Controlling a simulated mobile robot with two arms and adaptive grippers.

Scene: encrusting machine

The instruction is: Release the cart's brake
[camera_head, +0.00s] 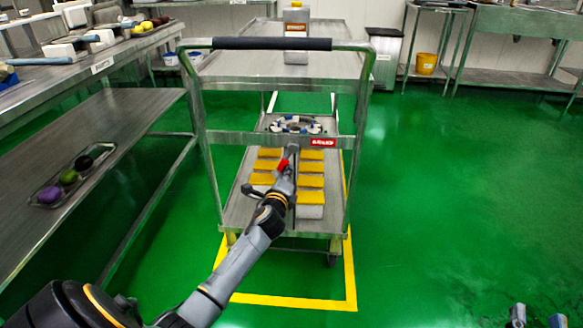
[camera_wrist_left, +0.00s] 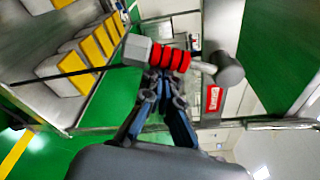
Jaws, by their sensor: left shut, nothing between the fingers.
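The metal cart (camera_head: 225,136) stands in the middle of the head view, its handle toward me. A grey lever with red bands (camera_wrist_left: 170,58), which looks like the brake, crosses the left wrist view. Its red part (camera_head: 283,164) also shows in the head view, in front of the lower shelf. My left gripper (camera_head: 286,176) is shut and empty. Its fingertips (camera_wrist_left: 163,78) are right by the red bands; I cannot tell whether they touch. My right gripper (camera_head: 538,317) shows only as two separated fingertips at the bottom right corner, open and empty.
Yellow-topped blocks (camera_head: 310,168) lie on the cart's lower shelf, and a canister (camera_head: 296,35) stands on top. A yellow floor outline (camera_head: 290,301) surrounds the cart. A steel table (camera_head: 75,150) stands at left. The green floor at right is clear.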

